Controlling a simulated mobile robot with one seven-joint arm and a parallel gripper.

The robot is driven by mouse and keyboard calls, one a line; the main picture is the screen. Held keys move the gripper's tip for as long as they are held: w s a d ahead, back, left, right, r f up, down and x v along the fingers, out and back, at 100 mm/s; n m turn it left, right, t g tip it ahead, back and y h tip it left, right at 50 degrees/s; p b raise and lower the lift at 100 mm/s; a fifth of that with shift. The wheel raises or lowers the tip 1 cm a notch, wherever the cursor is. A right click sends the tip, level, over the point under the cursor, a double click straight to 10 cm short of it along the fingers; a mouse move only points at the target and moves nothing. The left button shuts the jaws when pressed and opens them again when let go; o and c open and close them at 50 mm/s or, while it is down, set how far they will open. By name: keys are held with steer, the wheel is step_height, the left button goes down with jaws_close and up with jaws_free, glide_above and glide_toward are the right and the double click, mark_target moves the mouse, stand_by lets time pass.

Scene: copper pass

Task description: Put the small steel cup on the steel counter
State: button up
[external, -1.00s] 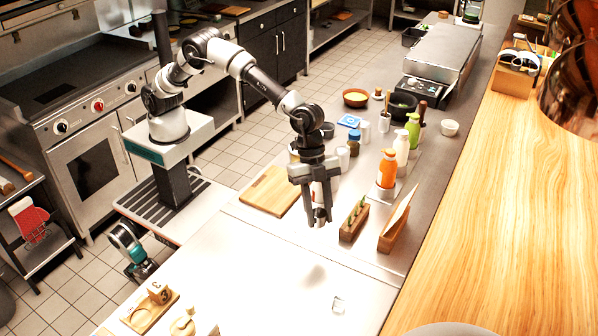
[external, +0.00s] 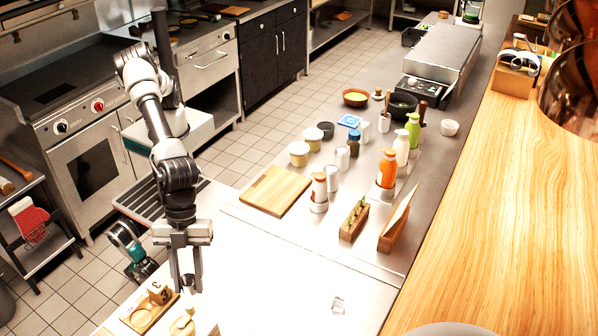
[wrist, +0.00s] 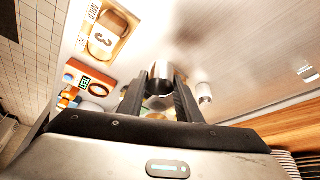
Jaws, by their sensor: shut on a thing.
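My gripper (external: 187,280) hangs over the near left part of the steel counter (external: 265,275), fingers pointing down. It is shut on a small steel cup, which shows between the fingertips in the wrist view (wrist: 160,88). In the external view the cup (external: 187,260) is a pale shape partly hidden by the fingers. I cannot tell whether its bottom touches the counter.
A small clear item (external: 338,306) stands to the right. A cutting board (external: 275,190) and bottles (external: 387,168) stand farther back. The counter between is clear.

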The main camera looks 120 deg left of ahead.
mark_target(197, 309)
step_height(197, 309, down, 8)
stand_by(0.4)
steer(key=shift+f, duration=0.15)
steer(key=o, duration=1)
steer(key=shift+r, duration=0.45)
steer(key=v, duration=1.1)
steer(key=shift+s+a+r, duration=0.15)
steer(key=shift+r, duration=0.05)
